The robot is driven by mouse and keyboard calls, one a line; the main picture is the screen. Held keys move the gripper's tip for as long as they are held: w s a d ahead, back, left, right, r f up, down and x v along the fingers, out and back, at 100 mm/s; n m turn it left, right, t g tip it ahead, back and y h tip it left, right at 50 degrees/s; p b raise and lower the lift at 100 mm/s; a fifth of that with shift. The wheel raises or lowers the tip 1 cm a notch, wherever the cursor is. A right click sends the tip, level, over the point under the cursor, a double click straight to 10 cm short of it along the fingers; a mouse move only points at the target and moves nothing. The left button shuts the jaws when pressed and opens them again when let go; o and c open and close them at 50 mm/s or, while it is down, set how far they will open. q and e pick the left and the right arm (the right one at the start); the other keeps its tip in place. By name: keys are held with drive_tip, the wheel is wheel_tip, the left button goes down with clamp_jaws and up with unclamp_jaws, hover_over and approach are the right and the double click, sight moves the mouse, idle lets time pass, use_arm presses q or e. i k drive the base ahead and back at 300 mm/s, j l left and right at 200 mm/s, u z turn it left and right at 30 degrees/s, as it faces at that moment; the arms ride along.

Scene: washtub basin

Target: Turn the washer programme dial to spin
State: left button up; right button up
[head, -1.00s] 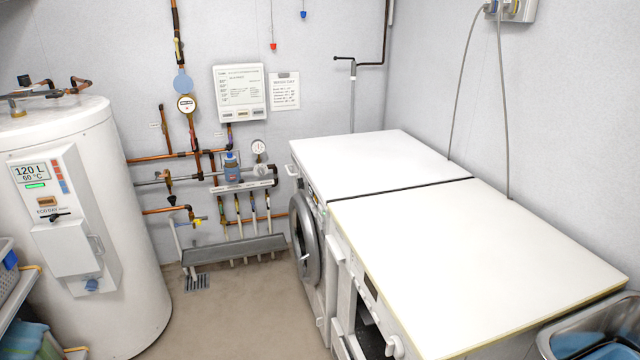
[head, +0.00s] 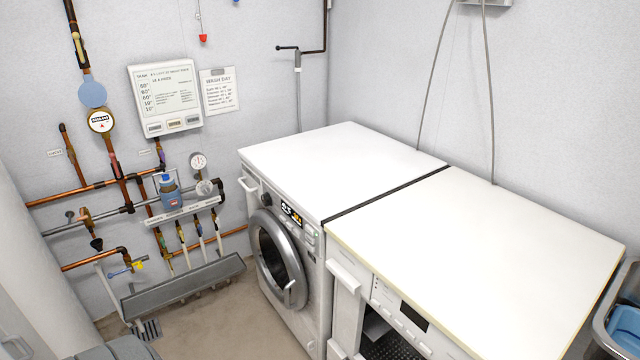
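The white washer (head: 318,285) stands against the back wall in the head view, with its round grey-rimmed door (head: 303,275) closed or nearly so. Its front panel has a small dark round knob (head: 266,199), which looks like the programme dial, left of a lit display (head: 291,213). The dial's marks are too small to read, so its setting cannot be told. Neither of my grippers is in view.
A second white appliance (head: 480,250) stands nearer, beside the washer, with its front partly open. Pipes (head: 75,193) and a grey trough (head: 185,287) line the left wall. A metal basin (head: 606,325) is at right. Floor (head: 240,325) before the washer looks clear.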

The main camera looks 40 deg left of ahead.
sight(267, 199)
drive_tip(key=j+z, duration=0.35)
drive_tip(key=j, duration=0.35)
drive_tip(key=j+z, duration=0.35)
drive_tip(key=j, duration=0.35)
drive_tip(key=j+u, duration=0.45)
drive_tip(key=u, duration=0.3)
drive_tip(key=i+j+u, duration=0.1)
drive_tip(key=u, duration=0.8)
drive_tip(key=i+u, duration=0.15)
drive_tip(key=u, duration=0.3)
